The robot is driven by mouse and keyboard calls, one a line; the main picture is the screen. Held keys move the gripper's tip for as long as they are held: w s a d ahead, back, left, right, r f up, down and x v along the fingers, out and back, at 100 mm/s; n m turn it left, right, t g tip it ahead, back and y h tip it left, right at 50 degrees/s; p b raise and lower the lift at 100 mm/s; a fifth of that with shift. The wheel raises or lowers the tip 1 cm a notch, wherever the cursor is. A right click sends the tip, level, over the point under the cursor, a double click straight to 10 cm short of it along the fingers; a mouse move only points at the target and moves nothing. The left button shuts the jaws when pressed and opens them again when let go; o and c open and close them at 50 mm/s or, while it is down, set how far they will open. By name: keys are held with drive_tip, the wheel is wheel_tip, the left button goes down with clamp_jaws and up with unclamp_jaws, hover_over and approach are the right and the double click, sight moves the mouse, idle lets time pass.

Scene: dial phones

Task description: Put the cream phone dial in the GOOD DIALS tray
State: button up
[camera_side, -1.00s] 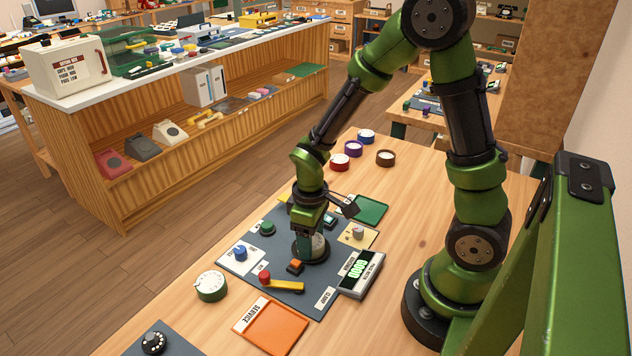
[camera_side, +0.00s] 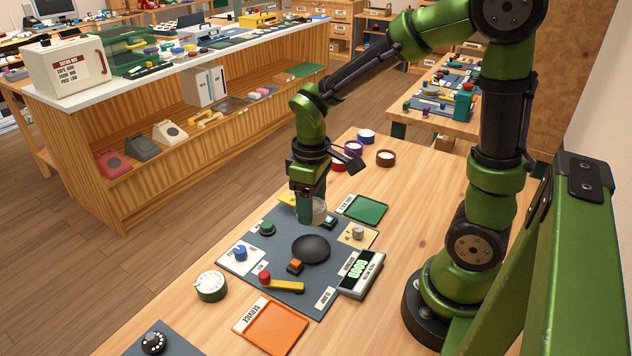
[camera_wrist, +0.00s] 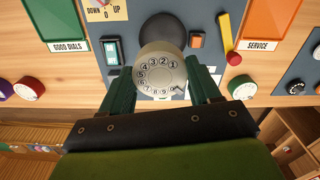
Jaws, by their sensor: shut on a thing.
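The cream phone dial (camera_wrist: 159,72) is between the two green fingers of my gripper (camera_wrist: 163,84) in the wrist view, its numbered face toward the camera. In the side view my gripper (camera_side: 312,216) holds the dial (camera_side: 319,211) above the grey work mat (camera_side: 262,221). The round black pad (camera_side: 311,249) on the mat is bare. The green GOOD DIALS tray (camera_side: 366,208) lies to the right of my gripper and looks empty. In the wrist view the tray (camera_wrist: 57,14) is at the upper left with its label in front.
An orange SERVICE tray (camera_side: 271,328) lies at the mat's front. A display box (camera_side: 361,274), a yellow lever (camera_side: 286,286) and several knobs are on or beside the mat. A green-based white dial (camera_side: 211,286) stands left. Several coloured dials stand at the back.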

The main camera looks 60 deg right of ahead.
drive_tip(key=s+d+m, duration=0.1)
drive_tip(key=d+m, duration=0.1)
drive_tip(key=d, duration=0.6)
drive_tip(key=n, duration=0.2)
approach(366, 210)
drive_tip(key=shift+f, duration=2.85)
drive_tip(key=shift+f, duration=0.1)
drive_tip(key=o, duration=1.2)
drive_tip(key=shift+c, duration=0.2)
